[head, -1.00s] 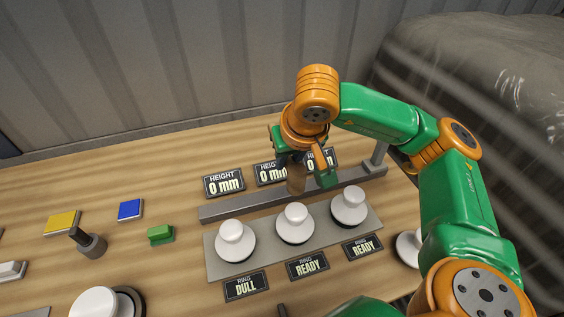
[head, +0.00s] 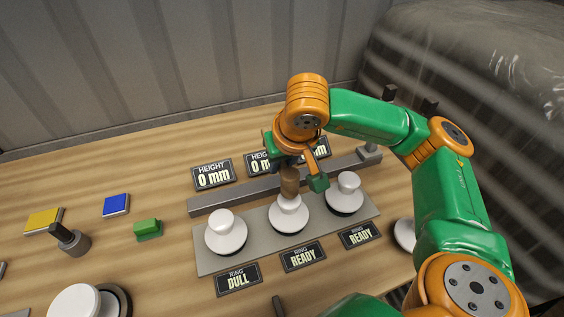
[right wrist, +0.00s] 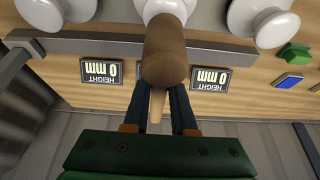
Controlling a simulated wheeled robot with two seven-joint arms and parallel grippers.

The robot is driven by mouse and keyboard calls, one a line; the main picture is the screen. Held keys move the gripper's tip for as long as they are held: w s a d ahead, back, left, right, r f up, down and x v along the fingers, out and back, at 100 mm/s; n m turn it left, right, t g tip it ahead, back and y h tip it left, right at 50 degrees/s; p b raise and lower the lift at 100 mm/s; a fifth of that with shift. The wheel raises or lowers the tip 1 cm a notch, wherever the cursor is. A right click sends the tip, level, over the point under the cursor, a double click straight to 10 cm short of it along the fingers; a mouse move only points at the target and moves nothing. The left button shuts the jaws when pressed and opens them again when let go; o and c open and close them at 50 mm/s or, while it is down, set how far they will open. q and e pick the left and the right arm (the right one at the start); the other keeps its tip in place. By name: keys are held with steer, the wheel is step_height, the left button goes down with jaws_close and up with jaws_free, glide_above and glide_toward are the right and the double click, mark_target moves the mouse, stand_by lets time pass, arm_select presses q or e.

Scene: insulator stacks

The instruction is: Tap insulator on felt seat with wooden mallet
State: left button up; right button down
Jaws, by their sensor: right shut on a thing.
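The wooden mallet (head: 290,181) is in my right gripper (head: 297,168), which is shut on it. Its brown cylindrical head is just above or touching the knob of the middle white insulator (head: 289,218); I cannot tell which. In the right wrist view the mallet (right wrist: 165,60) hides part of that insulator (right wrist: 167,9), and its handle runs between the fingers. The left insulator (head: 225,236) and right insulator (head: 345,195) stand upright on the same grey strip (head: 212,266). A separate felt seat cannot be made out. My left gripper is out of view.
A grey bar (head: 240,198) runs behind the insulators, with HEIGHT signs (head: 213,174) reading 0 mm. In front, ring signs read DULL (head: 238,279), READY (head: 302,256) and READY (head: 360,235). A green block (head: 148,230) and another white insulator (head: 75,304) are at left.

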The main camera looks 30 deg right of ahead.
step_height(320, 180, down, 2)
steer(key=shift+b, duration=0.75)
step_height(320, 180, up, 7)
steer(key=p, duration=0.5)
steer(key=shift+f, duration=0.3)
